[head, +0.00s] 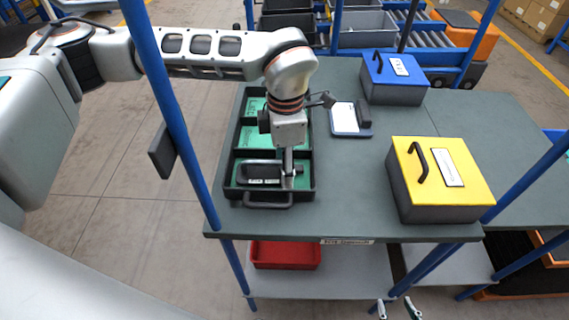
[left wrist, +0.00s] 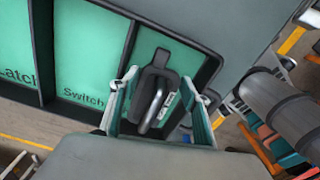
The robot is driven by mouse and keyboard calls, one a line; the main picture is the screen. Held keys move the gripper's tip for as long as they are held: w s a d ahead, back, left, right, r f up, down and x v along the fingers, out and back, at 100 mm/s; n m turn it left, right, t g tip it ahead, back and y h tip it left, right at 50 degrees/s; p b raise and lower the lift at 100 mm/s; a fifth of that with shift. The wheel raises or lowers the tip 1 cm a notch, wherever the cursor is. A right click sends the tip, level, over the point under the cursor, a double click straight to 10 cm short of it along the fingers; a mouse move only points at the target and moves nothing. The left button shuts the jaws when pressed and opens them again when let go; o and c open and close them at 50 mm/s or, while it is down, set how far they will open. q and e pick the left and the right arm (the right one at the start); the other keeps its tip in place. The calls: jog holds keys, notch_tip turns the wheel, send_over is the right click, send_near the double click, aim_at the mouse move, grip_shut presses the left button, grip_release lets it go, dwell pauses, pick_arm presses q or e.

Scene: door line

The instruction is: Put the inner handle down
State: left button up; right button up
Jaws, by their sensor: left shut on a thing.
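The inner handle (head: 260,172), a dark plate with a grey lever, is in or just over the nearest compartment of the black tray (head: 228,185). In the left wrist view the inner handle (left wrist: 155,95) shows between the two fingers of my left gripper (left wrist: 158,108), over a green floor. My left gripper (head: 288,182) points down at this compartment and is shut on the inner handle. I cannot tell whether the handle touches the floor. My right gripper (head: 397,309) is at the bottom edge, with its fingertips apart and nothing between them.
The tray's other compartments are labelled Latch (left wrist: 18,75) and Switch (left wrist: 85,60). A yellow-lidded box (head: 440,175), a blue-lidded box (head: 395,78) and a small white-faced device (head: 345,118) stand right of the tray. Blue posts (head: 165,90) rise at the table edges. A red bin (head: 285,255) sits below.

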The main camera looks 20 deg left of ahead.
pick_arm(q)
jog(key=o, duration=0.9)
notch_tip(320, 180, up, 12)
jog(key=shift+d+r, duration=0.1)
jog(key=shift+r, duration=0.05)
dwell(0.4)
